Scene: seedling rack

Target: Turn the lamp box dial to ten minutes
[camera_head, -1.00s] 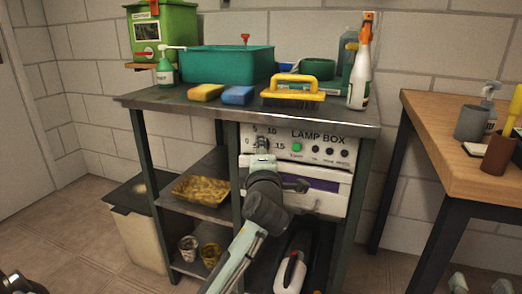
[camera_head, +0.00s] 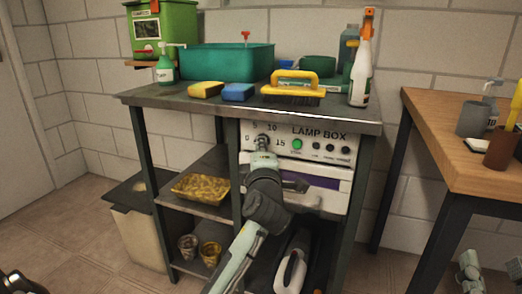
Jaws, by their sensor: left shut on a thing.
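The lamp box (camera_head: 318,143) is a white panel under the metal bench top, with a dial scale marked 0, 5, 10 and 15 at its left. My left gripper (camera_head: 263,146) is at the dial (camera_head: 262,138), shut on it from the front and below. The gripper hides most of the dial, and I cannot read where it points. A green button (camera_head: 297,144) and several dark knobs sit to the right on the panel. My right gripper (camera_head: 491,264) shows only at the bottom right corner, its two fingers apart and empty, far from the lamp box.
The bench top (camera_head: 200,104) holds a teal tub (camera_head: 226,63), two sponges, a yellow brush (camera_head: 294,87) and a spray bottle (camera_head: 361,65). A drawer handle (camera_head: 295,185) sits just right of my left wrist. A wooden table (camera_head: 440,150) stands at right.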

